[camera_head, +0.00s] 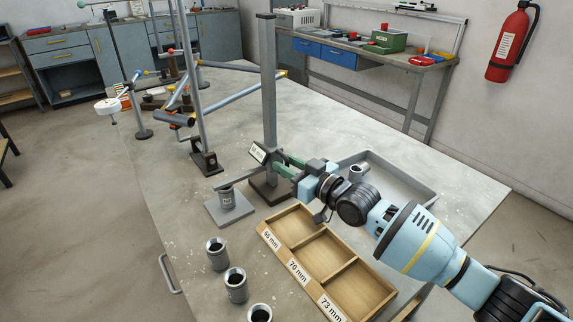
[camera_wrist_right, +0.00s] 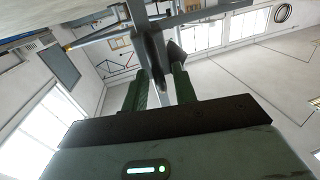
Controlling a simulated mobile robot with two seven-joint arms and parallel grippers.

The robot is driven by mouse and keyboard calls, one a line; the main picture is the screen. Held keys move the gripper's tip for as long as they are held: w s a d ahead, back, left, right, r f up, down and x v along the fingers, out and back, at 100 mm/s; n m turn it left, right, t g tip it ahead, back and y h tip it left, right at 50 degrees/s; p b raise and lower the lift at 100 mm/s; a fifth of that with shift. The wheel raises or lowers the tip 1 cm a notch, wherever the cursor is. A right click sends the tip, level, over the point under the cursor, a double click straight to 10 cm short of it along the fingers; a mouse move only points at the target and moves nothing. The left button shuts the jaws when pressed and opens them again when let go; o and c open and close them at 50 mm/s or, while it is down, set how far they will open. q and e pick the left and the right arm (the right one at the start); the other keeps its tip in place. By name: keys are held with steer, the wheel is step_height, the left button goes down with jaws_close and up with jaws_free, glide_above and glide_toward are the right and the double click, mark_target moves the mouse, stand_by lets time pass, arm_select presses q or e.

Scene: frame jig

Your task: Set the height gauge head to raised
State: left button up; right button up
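The height gauge has a tall grey column (camera_head: 268,80) on a dark base (camera_head: 268,190). Its head, with a white size label (camera_head: 258,153), sits low on the column, and a flat grey arm (camera_head: 233,176) reaches left from it over a small grey cylinder (camera_head: 227,196) on a square plate. My right gripper (camera_head: 283,164) is at the head from the right, its green fingers apart. In the right wrist view the fingers (camera_wrist_right: 160,90) stand on either side of a grey part of the gauge; firm contact on both sides is unclear. My left gripper does not show.
A wooden tray (camera_head: 301,259) with labelled compartments lies in front of the gauge. Several grey cylinders stand left of it, including one nearby (camera_head: 216,253). A shallow grey tray (camera_head: 424,196) lies behind my right arm. A bar frame with posts (camera_head: 205,160) stands to the left.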

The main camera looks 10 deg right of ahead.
steer(key=shift+w+a, duration=0.2)
steer(key=shift+w, duration=0.1)
steer(key=shift+c, duration=0.3)
jaws_close()
